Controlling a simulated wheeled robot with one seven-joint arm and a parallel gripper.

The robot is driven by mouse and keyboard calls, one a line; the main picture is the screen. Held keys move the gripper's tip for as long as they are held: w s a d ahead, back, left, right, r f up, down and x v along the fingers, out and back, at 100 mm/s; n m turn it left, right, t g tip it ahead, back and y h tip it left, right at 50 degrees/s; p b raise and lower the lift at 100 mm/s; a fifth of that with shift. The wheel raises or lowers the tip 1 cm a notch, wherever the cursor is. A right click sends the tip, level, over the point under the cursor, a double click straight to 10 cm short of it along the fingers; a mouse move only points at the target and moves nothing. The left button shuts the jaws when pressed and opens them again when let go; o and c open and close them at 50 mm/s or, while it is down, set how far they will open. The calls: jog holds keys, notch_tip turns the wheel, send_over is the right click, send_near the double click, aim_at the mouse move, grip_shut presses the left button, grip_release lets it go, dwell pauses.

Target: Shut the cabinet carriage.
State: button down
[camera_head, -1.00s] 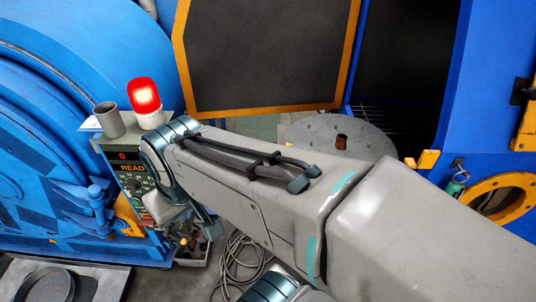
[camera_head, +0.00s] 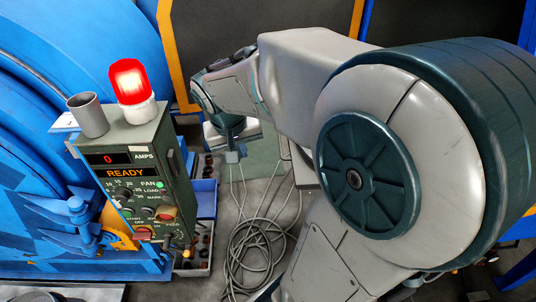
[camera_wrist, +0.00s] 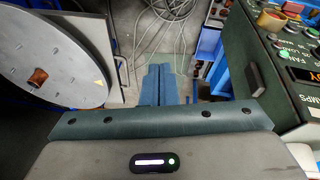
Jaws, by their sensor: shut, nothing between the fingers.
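The cabinet carriage carries a round grey table (camera_wrist: 75,55) with small holes, at the upper left of the wrist view. A short brown cylinder (camera_wrist: 38,77) stands on it. In the head view my arm hides most or all of the carriage. My gripper (camera_wrist: 160,98) shows as two blue fingers together, shut and empty, to the right of the round table and apart from it in the picture. In the head view my gripper (camera_head: 234,153) points down near the control box, above the floor. The dark cabinet (camera_head: 440,18) is behind my arm.
A green control box (camera_head: 138,175) reading READY stands left of my gripper, with a lit red lamp (camera_head: 128,80) and a grey cup (camera_head: 90,117) on top. A bin (camera_head: 203,215) sits beside it. Loose cable (camera_head: 255,245) lies on the floor. A blue drum machine (camera_head: 60,40) fills the left.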

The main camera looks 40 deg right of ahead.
jog(key=w+d+f+m+g+h+b, duration=0.1)
jog(key=w+d+f+m+h+b, duration=0.25)
jog(key=w+d+f+b, duration=0.6)
jog(key=h+p, duration=0.1)
jog(key=p, duration=0.1)
send_near(289, 159)
jog(key=x, duration=0.5)
jog(key=shift+w+d+f, duration=0.1)
jog(key=shift+w+f, duration=0.15)
jog(key=shift+f, duration=0.1)
jog(key=shift+s+d, duration=0.15)
jog(key=shift+d, duration=0.15)
jog(key=shift+f, duration=0.1)
